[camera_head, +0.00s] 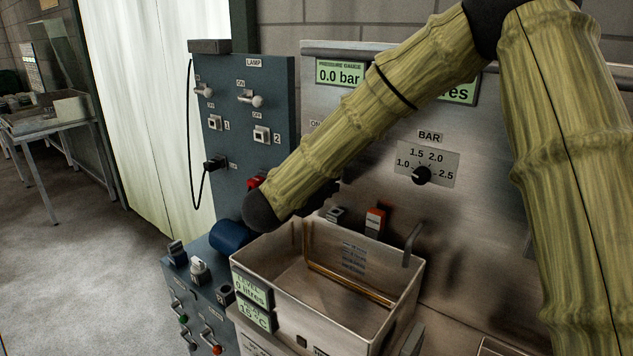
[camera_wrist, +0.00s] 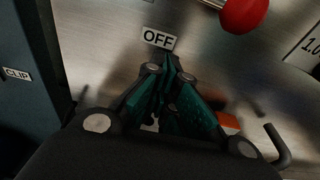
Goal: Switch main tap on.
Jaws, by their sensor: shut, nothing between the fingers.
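A round red knob (camera_wrist: 245,14) on a metal stem shows at the top of the wrist view, by the steel panel. A red knob (camera_head: 256,181) also shows in the head view, partly behind my arm. No readable label names it as the main tap. An OFF label (camera_wrist: 158,39) is on the panel, below and left of the knob. My gripper (camera_wrist: 172,66) is shut and empty, its teal fingertips just below the OFF label and apart from the knob. In the head view my arm hides the gripper and part of the panel.
A steel tank (camera_head: 325,285) stands below my arm, with a bent grey handle (camera_head: 411,238) at its rear right. An orange-topped switch (camera_head: 375,220) is behind it. A blue panel (camera_head: 245,130) with lamp switches stands left. A pressure display (camera_head: 340,74) reads 0.0 bar.

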